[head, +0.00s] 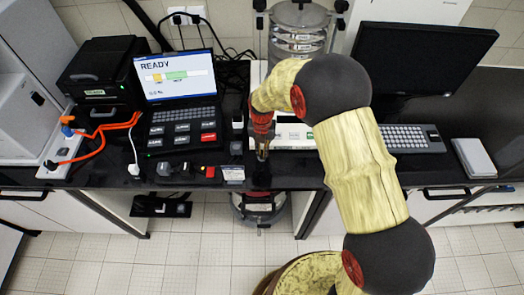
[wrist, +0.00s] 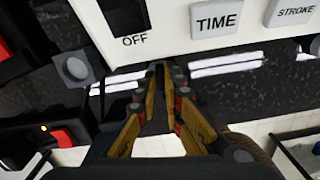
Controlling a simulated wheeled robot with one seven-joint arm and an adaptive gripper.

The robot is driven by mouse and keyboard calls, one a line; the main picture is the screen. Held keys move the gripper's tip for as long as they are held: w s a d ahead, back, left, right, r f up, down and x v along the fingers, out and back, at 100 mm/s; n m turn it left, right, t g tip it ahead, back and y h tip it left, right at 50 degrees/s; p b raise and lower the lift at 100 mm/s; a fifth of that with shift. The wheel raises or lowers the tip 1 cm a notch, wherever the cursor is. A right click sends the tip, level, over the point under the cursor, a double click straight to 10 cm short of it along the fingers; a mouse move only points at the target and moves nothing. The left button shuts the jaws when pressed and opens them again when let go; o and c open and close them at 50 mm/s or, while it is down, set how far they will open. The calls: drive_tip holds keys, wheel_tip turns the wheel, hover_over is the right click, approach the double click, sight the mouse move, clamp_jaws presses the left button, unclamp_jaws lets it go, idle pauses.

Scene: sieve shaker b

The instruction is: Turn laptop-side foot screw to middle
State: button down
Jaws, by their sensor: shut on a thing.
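The white sieve shaker base (head: 292,136) stands on the dark bench, right of the laptop (head: 176,78). My gripper (head: 262,156) points down at the left front of the base, on the laptop side. In the wrist view its fingers (wrist: 160,72) come together just under the front panel (wrist: 180,45), between the OFF switch (wrist: 128,18) and the TIME button (wrist: 215,20). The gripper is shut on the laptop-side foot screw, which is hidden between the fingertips. The screw's turn position cannot be seen.
A grey knob-like part (wrist: 75,68) is left of the fingers. A red-buttoned box (wrist: 62,137) shows at lower left. The sieve stack (head: 297,35) rises behind my arm. A monitor (head: 422,55) and keyboard (head: 400,138) stand to the right.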

sight(262, 153)
drive_tip(key=shift+w+r+n, duration=0.1)
drive_tip(key=shift+n, duration=0.5)
drive_tip(key=c, duration=2.2)
unclamp_jaws()
wheel_tip(262, 153, up, 12)
